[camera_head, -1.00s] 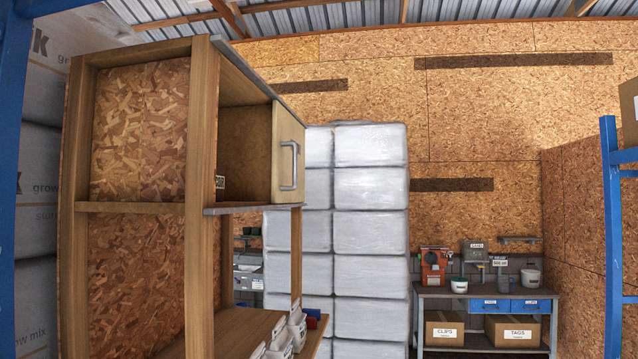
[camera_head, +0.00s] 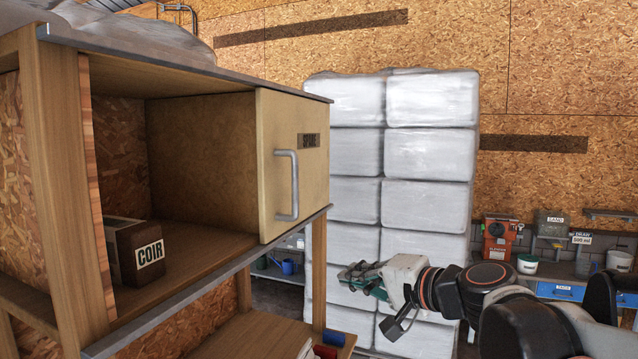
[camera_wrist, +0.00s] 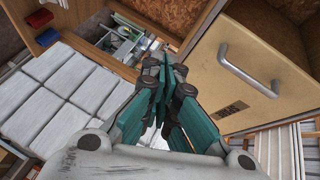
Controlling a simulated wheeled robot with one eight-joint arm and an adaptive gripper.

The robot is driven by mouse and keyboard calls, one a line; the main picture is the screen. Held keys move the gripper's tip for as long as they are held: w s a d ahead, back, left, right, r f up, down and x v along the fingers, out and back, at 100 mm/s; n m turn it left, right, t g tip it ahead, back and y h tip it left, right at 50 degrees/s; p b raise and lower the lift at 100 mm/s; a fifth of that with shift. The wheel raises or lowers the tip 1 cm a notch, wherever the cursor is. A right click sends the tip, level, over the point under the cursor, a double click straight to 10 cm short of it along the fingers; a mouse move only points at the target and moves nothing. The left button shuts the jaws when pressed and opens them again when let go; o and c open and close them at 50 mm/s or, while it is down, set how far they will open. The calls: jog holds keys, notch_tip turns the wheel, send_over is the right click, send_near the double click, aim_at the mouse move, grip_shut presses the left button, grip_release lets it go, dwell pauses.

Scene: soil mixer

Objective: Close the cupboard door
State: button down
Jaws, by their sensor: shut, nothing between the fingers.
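The cupboard (camera_head: 60,150) stands at the left in the head view. Its pale wooden door (camera_head: 240,190) covers the right part of the front, and the left part is open. A grey bar handle (camera_head: 287,185) and a dark label (camera_head: 309,140) are on the door. The door (camera_wrist: 215,60) and handle (camera_wrist: 248,70) also show at the upper right in the wrist view. My gripper (camera_head: 352,275) is right of and below the handle, apart from the door, shut and empty. Its teal fingers (camera_wrist: 165,78) point up the wrist view.
A box marked COIR (camera_head: 137,250) sits inside the cupboard's open part. A tall stack of white wrapped bales (camera_head: 425,205) stands behind my gripper. A workbench (camera_head: 540,275) with tools and pots is at the right. A lower shelf (camera_head: 260,335) lies under the cupboard.

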jog(key=w+r+m+t+y+p, duration=0.1)
jog(key=w+r+m+t+p, duration=0.15)
jog(key=w+r+p, duration=0.6)
jog(key=w+a+r+b, duration=0.2)
jog(key=w+a+r, duration=0.1)
jog(key=w+a, duration=0.35)
jog(key=shift+m, duration=0.35)
jog(key=s, duration=0.1)
jog(key=s+a, duration=0.1)
jog(key=s, duration=0.1)
jog(key=s+p, duration=0.1)
jog(key=shift+s+a+f, duration=0.15)
jog(key=shift+a, duration=0.25)
